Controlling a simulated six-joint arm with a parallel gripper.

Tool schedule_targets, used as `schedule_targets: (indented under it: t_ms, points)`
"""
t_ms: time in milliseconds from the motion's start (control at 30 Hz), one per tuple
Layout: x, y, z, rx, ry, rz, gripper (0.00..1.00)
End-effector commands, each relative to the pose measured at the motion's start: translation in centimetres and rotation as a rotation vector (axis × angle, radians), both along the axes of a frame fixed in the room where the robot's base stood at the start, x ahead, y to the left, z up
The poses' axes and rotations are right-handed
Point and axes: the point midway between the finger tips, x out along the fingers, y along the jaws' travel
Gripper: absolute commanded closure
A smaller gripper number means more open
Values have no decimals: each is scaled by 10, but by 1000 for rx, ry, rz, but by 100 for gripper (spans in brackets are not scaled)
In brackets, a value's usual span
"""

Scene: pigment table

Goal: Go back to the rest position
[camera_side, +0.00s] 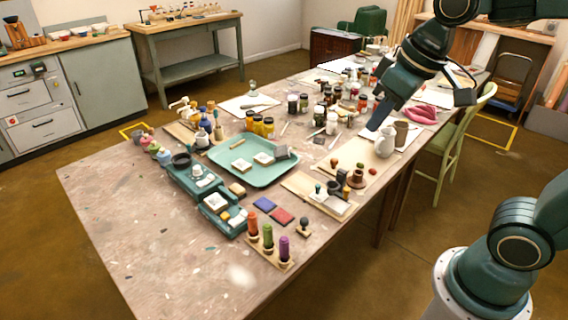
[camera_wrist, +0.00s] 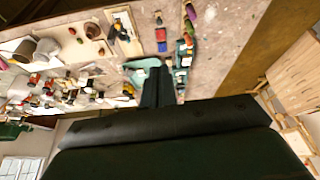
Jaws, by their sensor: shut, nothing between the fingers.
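My gripper (camera_side: 375,125) is in the air over the right side of the long table (camera_side: 100,205) in the side view, just above and left of the white pitcher (camera_side: 385,143). Its fingers are together and empty, pointing down and left. In the wrist view the closed fingers (camera_wrist: 158,82) stick out past the dark gripper body. They overlap the teal tray (camera_wrist: 140,64) in that picture, well short of touching it.
The teal tray (camera_side: 246,172) holds small blocks. Several jars (camera_side: 330,122) crowd the table behind it. Stamps with coloured handles (camera_side: 268,238) stand near the front. A green chair (camera_side: 455,135) is at the right edge. The table's front left is mostly bare.

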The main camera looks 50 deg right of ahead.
Motion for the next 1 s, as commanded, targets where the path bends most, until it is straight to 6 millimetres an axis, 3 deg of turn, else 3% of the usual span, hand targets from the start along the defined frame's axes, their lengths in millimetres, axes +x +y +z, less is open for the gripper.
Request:
schedule_targets:
  t_ms: [200, 433, 633, 1000]
  points:
    - [-44, -8, -4, 13, -52, -51, 100]
    - [-75, -13, -14, 22, -90, -89, 100]
    - [-85, -14, -19, 26, -102, -104, 100]
    - [-85, -14, -19, 26, -102, -104, 100]
